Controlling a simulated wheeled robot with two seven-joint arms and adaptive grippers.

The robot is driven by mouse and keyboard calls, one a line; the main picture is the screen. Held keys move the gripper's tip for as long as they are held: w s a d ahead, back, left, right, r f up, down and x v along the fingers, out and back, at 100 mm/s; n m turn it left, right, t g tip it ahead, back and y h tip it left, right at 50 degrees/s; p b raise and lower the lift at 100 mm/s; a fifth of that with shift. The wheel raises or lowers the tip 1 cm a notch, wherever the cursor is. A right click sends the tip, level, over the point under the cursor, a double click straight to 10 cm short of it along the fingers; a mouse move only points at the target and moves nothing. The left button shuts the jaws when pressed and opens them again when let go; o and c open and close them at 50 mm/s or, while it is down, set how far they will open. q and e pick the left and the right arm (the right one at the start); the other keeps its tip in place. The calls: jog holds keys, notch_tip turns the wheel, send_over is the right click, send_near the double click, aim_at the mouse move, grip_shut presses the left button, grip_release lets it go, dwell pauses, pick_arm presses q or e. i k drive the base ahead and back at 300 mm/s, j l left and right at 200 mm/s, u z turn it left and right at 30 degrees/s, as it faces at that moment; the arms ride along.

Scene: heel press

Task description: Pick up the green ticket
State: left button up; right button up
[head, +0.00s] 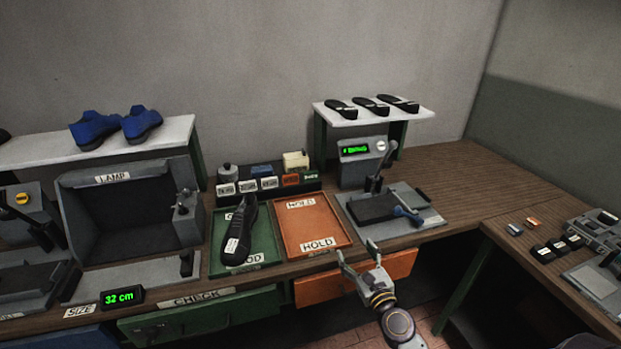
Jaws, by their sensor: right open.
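A small green ticket (311,177) appears to stand at the right end of the dark ticket rack (268,196) at the back of the bench, beside an orange ticket (290,180). Its lettering is too small to read. My right gripper (357,251) is open and empty at the bench's front edge, to the right of and nearer than the orange HOLD tray (302,240). It is well apart from the ticket. My left gripper is out of view.
A black shoe (246,228) with a white label lies in the green GOOD tray (268,240). The HOLD tray is empty. A press (363,158) with a lever stands right of it. The LAMP box (127,210) is left. Bare wood (470,190) lies at right.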

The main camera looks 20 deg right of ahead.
aim_at(310, 176)
jog(key=i+l, duration=0.1)
jog(key=i, duration=0.9)
